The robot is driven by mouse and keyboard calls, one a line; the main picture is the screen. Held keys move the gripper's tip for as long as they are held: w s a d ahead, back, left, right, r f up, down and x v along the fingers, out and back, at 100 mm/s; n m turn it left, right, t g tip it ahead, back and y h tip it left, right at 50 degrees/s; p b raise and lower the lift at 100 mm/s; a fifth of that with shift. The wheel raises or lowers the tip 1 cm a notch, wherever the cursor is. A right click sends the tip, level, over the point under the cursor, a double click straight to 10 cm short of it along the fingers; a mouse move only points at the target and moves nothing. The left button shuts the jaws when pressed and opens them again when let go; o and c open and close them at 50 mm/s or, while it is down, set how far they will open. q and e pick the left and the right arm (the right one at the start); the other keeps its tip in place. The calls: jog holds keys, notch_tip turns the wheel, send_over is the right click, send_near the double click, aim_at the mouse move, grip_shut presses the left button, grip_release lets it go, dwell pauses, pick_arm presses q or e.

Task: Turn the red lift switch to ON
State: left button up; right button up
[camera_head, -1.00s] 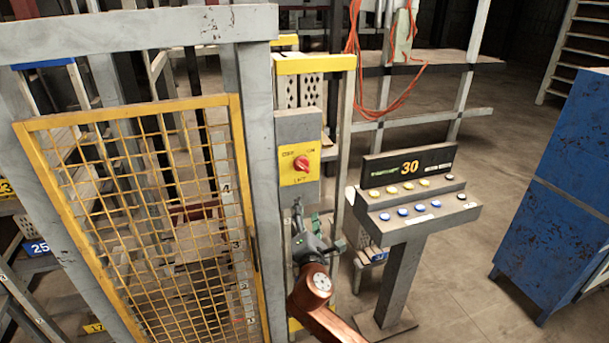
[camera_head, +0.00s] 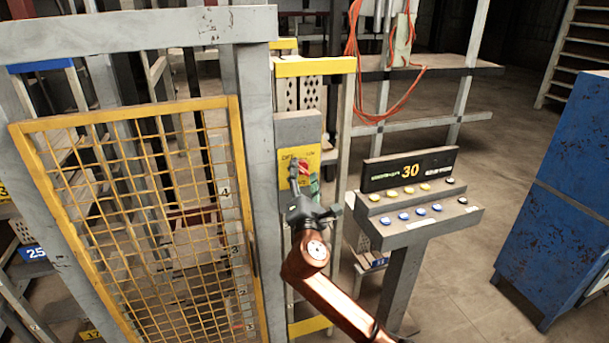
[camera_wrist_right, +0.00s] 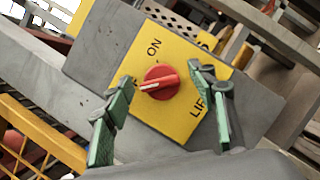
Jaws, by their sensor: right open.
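The red lift switch (camera_wrist_right: 159,82) is a round knob with a raised grip on a yellow plate (camera_wrist_right: 190,52) marked "ON" and "LIFT". In the right wrist view the knob lies between the two green fingers of my right gripper (camera_wrist_right: 165,100), which is open, with a finger on each side. Contact with the knob cannot be told. In the head view my right gripper (camera_head: 303,180) covers part of the plate (camera_head: 286,158) and much of the red switch (camera_head: 304,167). My left gripper does not show.
A yellow mesh gate (camera_head: 130,106) in a grey frame stands to the left. A button console (camera_head: 415,232) with a display reading 30 stands close to the right of my arm. A blue cabinet (camera_head: 560,190) is farther right. Open floor lies between the console and cabinet.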

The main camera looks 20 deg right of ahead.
jog(key=shift+c, duration=0.7)
jog(key=c, duration=1)
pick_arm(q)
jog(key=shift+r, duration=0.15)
